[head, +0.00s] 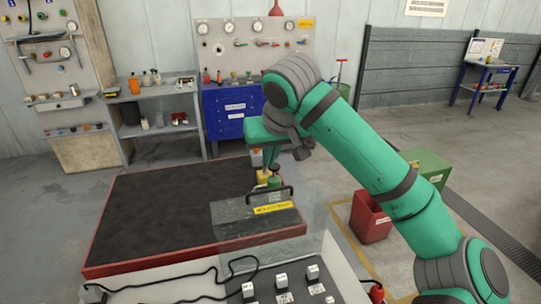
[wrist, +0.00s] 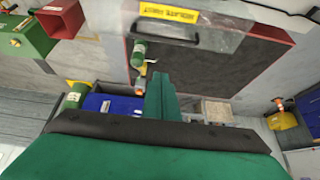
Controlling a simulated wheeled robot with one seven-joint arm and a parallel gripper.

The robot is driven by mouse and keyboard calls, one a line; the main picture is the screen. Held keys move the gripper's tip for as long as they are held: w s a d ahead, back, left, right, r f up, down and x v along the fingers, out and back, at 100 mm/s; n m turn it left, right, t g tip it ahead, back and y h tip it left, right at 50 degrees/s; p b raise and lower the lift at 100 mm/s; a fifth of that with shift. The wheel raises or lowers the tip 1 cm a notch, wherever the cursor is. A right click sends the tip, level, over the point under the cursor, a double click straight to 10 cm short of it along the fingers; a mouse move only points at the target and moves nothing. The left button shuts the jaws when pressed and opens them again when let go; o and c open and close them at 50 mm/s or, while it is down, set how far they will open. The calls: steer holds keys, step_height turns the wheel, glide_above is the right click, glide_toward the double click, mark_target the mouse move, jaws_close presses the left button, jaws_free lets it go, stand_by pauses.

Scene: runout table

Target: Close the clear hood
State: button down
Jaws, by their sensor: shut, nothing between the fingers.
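The clear hood (head: 235,222) is a see-through cover at the right end of the dark-topped table, just behind the switch panel. It has a dark bar handle (head: 270,190) and a yellow label (head: 272,208). I cannot tell its exact tilt. In the wrist view the hood (wrist: 215,35) shows at the top, with its label and handle. My gripper (head: 269,165) is shut and empty, pointing down just beyond the handle. In the wrist view its fingers (wrist: 160,98) are together, apart from the handle. A green-and-yellow object (head: 273,181) stands near the fingertips, partly hidden.
The table (head: 160,200) has a red rim and a bare dark top. The switch panel (head: 283,283) with a loose black cable is in front. A red bin (head: 371,217) and a green box (head: 428,170) stand on the floor at right. A blue cabinet (head: 232,112) is behind.

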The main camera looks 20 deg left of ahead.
steer(key=f, duration=0.6)
steer(key=shift+w+a, duration=0.2)
steer(key=shift+w, duration=0.2)
steer(key=shift+s+d+f, duration=0.25)
steer(key=shift+s+d, duration=0.15)
steer(key=shift+s, duration=0.3)
steer(key=shift+w+d, duration=0.1)
steer(key=shift+d, duration=0.05)
